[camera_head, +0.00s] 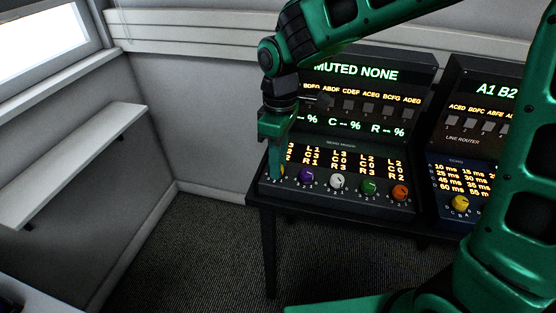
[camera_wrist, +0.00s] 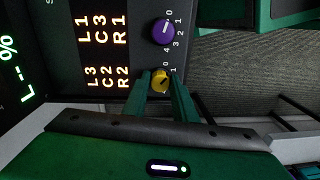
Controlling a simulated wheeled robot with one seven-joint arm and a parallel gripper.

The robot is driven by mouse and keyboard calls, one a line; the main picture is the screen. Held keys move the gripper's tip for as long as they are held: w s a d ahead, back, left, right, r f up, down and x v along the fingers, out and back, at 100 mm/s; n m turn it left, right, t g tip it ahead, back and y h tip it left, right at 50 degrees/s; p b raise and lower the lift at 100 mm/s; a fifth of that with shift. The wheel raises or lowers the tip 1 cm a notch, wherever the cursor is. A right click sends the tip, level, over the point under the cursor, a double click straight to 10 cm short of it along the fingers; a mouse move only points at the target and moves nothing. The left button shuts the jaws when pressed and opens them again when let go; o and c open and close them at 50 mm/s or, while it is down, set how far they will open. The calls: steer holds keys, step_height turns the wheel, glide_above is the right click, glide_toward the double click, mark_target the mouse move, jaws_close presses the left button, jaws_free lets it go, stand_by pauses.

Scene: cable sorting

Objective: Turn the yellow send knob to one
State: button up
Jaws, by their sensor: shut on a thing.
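The yellow send knob (camera_wrist: 161,82) sits at the left end of the knob row on the send mixer panel (camera_head: 335,206). In the wrist view it lies between the two fingers of my gripper (camera_wrist: 162,92), which are shut on it. The digits 0 and 1 show beside it; its dark mark is small and I cannot tell surely which digit it points at. In the head view my gripper (camera_head: 276,174) comes down from above and hides most of this knob.
To its right are purple (camera_head: 305,175), white (camera_head: 337,181), green (camera_head: 369,187) and orange (camera_head: 400,192) knobs; the purple one (camera_wrist: 163,32) is close beside my fingers. Another yellow knob (camera_head: 460,203) is on the separate right panel. A wall shelf (camera_head: 80,160) is at left.

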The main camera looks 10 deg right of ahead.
steer(key=shift+w+m, duration=0.1)
steer(key=shift+m, duration=1.4)
steer(key=o, duration=1)
steer(key=shift+o, duration=0.2)
steer(key=shift+r, duration=0.1)
step_height(320, 180, up, 10)
steer(key=shift+w+d+r, duration=0.25)
